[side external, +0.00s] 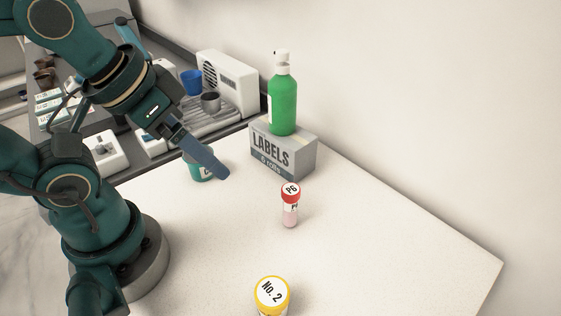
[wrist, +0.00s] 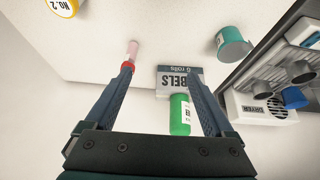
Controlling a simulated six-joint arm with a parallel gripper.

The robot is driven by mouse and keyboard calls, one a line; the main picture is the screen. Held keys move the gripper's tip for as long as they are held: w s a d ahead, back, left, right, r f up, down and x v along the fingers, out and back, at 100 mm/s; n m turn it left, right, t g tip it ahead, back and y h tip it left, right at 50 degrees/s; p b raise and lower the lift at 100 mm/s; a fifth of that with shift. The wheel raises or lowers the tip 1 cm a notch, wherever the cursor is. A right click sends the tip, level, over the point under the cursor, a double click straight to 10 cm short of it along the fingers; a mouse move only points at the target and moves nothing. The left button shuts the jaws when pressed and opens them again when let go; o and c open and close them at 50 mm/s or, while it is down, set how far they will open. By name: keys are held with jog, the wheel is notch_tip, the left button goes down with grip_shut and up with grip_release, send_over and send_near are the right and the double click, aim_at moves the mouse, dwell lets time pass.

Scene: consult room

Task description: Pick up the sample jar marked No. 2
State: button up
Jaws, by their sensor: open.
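The sample jar marked No. 2 (side external: 271,297) has a yellow lid and stands upright at the near edge of the side view, partly cut off at the bottom. It also shows at the top left of the wrist view (wrist: 62,6), cut off by the frame. My gripper (side external: 222,174) is up and to the left of the jar, well apart from it, above the far part of the table. In the wrist view my gripper (wrist: 160,80) has its two fingers spread wide, with nothing held between them.
A red-capped tube marked P6 (side external: 290,208) stands between the jar and a grey LABELS box (side external: 283,153). A green pump bottle (side external: 282,100) stands on the box. A teal cup (side external: 200,170) is behind my gripper. The table's right side (side external: 400,240) is clear.

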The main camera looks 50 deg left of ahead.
jog(key=s+d+f+n+g+h, duration=0.1)
jog(key=s+d+n+g+h, duration=0.1)
jog(key=d+n+g+h, duration=0.3)
jog(key=n+g+h, duration=0.5)
send_near(272, 299)
notch_tip(272, 299, up, 4)
jog(key=s+d, duration=0.2)
jog(key=shift+w+d+f+n+g+h, duration=0.15)
jog(key=shift+f+n+h, duration=0.3)
jog(key=shift+f, duration=1.25)
jog(key=shift+w+f+n+g+h, duration=0.3)
jog(key=shift+f+n, duration=0.2)
jog(key=shift+f, duration=1.25)
jog(key=shift+w+d+f+n+g+h, duration=0.15)
jog(key=shift+f+n+h, duration=0.3)
jog(key=shift+f, duration=1.25)
jog(key=shift+x, duration=2.5)
jog(key=shift+a+f, duration=0.1)
jog(key=shift+f, duration=0.05)
grip_shut()
